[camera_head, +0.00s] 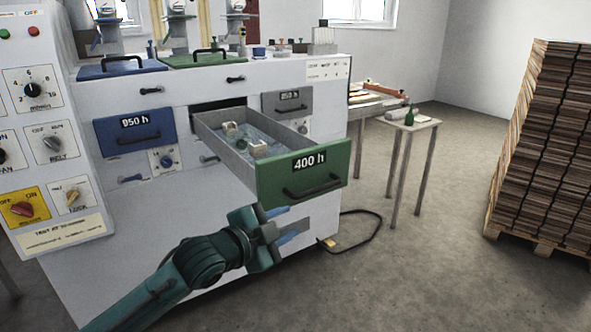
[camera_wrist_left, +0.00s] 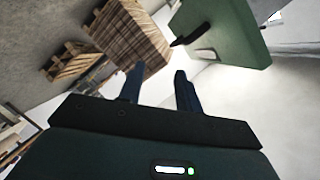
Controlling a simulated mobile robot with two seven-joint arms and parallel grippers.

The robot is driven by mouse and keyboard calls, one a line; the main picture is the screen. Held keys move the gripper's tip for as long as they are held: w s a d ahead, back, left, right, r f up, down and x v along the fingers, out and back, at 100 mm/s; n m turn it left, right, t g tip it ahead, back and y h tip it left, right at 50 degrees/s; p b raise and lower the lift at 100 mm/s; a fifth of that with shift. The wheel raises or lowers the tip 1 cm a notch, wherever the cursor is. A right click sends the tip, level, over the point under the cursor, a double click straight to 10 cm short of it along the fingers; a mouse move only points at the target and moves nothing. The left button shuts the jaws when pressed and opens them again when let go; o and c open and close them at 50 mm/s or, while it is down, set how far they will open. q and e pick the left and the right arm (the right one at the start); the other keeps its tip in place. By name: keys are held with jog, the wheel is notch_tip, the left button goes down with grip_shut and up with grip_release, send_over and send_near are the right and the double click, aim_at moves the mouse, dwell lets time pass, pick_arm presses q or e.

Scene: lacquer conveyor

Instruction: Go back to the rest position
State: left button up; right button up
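My left gripper (camera_head: 290,232) is in front of the white machine, just below the green drawer front marked 400 h (camera_head: 303,172). Its two fingers are apart with nothing between them, and they also show in the left wrist view (camera_wrist_left: 159,85). The drawer is pulled out and holds small pale items in what looks like bluish liquid. Its black handle (camera_head: 312,188) is above the gripper and apart from it. In the left wrist view the green drawer front (camera_wrist_left: 222,30) is at the upper right. My right gripper is in neither view.
The control panel (camera_head: 45,130) stands at the left. A blue drawer marked 950 h (camera_head: 135,132) and a grey drawer (camera_head: 287,101) are shut. A small table (camera_head: 405,124) with a green bottle and a pallet of stacked boards (camera_head: 545,140) stand at the right. A cable lies on the floor.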

pick_arm(q)
jog(key=s+a+f+n+y, duration=0.2)
jog(key=s+f+n, duration=0.6)
jog(key=s+f, duration=0.6)
jog(key=s+a+f+n+g+y, duration=0.1)
jog(key=s+a+f+n+y, duration=0.2)
jog(key=s+f, duration=0.9)
jog(key=a+n, duration=0.3)
jog(key=a, duration=0.1)
jog(key=shift+s+a+f+n+g+y+p, duration=0.2)
jog(key=shift+s+n+g+y+p, duration=0.1)
jog(key=shift+s+n+g, duration=0.1)
